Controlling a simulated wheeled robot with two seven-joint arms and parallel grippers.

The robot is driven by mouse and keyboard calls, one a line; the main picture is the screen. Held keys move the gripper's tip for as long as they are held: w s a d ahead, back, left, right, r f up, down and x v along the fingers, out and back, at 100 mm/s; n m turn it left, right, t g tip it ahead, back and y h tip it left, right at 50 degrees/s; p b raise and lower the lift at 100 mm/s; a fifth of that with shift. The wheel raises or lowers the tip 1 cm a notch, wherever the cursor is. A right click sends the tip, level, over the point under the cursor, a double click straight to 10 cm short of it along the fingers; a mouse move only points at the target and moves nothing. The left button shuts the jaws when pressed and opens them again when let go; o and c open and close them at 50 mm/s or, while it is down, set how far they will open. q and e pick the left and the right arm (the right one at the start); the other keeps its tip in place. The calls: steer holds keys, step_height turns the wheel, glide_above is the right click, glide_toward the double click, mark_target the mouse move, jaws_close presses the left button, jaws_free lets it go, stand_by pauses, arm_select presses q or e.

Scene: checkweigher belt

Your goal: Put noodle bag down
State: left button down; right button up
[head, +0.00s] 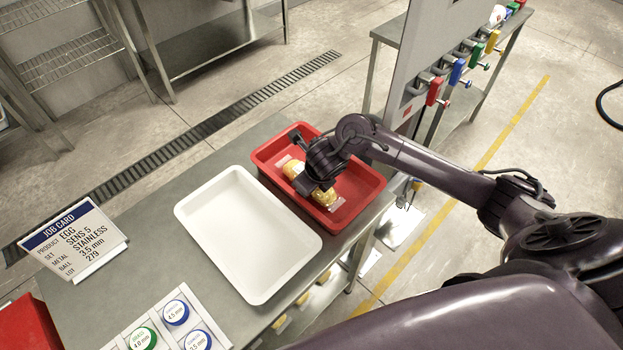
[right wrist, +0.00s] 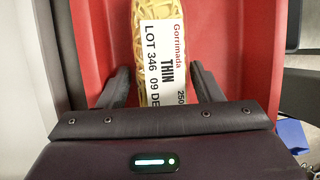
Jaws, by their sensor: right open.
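The noodle bag (head: 325,197) lies in the red tray (head: 363,213), yellow with clear ends and partly hidden by my right gripper. In the right wrist view the noodle bag (right wrist: 161,14) shows pale noodles and a white label reading "Gorrimada THIN". My right gripper (head: 309,187) is low over the tray. Its two fingers stand apart on either side of the bag, with a gap visible on each side in the right wrist view (right wrist: 160,88). My left gripper is not in view.
An empty white tray (head: 247,230) sits left of the red tray on the steel table (head: 150,235). A job card (head: 73,243) and round test pieces (head: 176,312) are on the table's left and front. A grey panel with coloured handles (head: 433,91) stands behind right.

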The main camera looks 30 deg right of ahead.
steer(key=p+v, duration=0.2)
steer(key=v, duration=0.9)
steer(key=shift+w+r+p, duration=0.1)
steer(key=shift+r+p, duration=0.1)
steer(key=shift+p, duration=0.1)
steer(key=shift+s+r, duration=0.3)
steer(key=shift+s, duration=0.05)
